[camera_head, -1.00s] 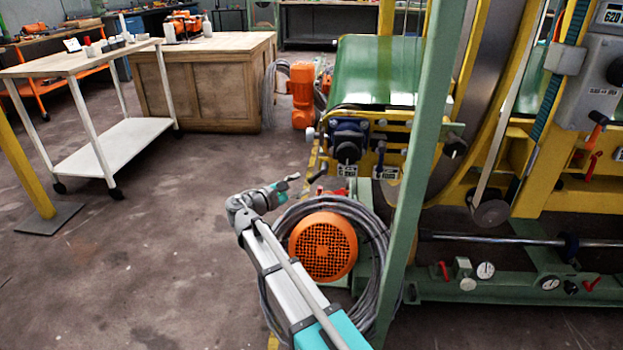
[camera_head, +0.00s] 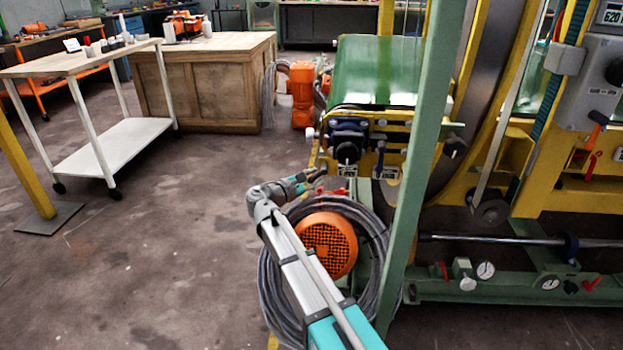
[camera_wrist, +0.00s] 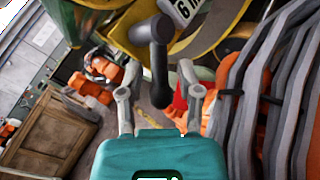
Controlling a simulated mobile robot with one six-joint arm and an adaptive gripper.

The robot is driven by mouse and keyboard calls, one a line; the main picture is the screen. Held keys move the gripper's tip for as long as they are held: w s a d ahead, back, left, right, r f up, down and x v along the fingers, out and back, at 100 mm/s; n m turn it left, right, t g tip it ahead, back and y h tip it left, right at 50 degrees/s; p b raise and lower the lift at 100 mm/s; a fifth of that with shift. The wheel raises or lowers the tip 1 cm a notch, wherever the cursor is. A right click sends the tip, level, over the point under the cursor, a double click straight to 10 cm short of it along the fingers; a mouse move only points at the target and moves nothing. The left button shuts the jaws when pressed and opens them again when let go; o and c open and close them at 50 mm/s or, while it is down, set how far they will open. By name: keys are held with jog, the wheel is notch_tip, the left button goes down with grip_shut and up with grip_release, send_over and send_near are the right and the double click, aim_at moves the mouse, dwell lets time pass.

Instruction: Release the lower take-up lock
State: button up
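A dark grey lever with a thick round head (camera_wrist: 152,35) shows in the wrist view. Its shaft hangs between the two fingers of my gripper (camera_wrist: 155,88). The fingers stand apart on either side of it, and I see no contact. In the head view my gripper (camera_head: 313,179) is at the lower left of the machine's end, below a black knob (camera_head: 346,152), and the lever is mostly hidden there. Small labels (camera_head: 387,172) near the knob are too small to read, so I cannot tell for sure which part is the lower take-up lock.
An orange motor (camera_head: 328,245) and a coil of grey cable (camera_head: 375,225) lie close beside my arm. A green post (camera_head: 412,180) stands to the right. A white cart (camera_head: 120,145) and wooden cabinet (camera_head: 225,85) stand at the left. Floor between is clear.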

grip_shut()
jog(key=shift+r, duration=0.1)
jog(key=shift+a+r+m+g+y+p, duration=0.1)
jog(key=shift+r+m+g+y+p, duration=0.25)
jog(key=shift+p, duration=0.8)
jog(key=m+y+p, duration=0.1)
jog(key=p, duration=0.1)
jog(key=m+g+y+p, duration=0.1)
jog(key=p, duration=0.1)
jog(key=shift+a+r, duration=0.25)
jog(key=shift+r, duration=0.15)
jog(key=shift+f, duration=0.15)
jog(key=shift+o, duration=1.5)
grip_release()
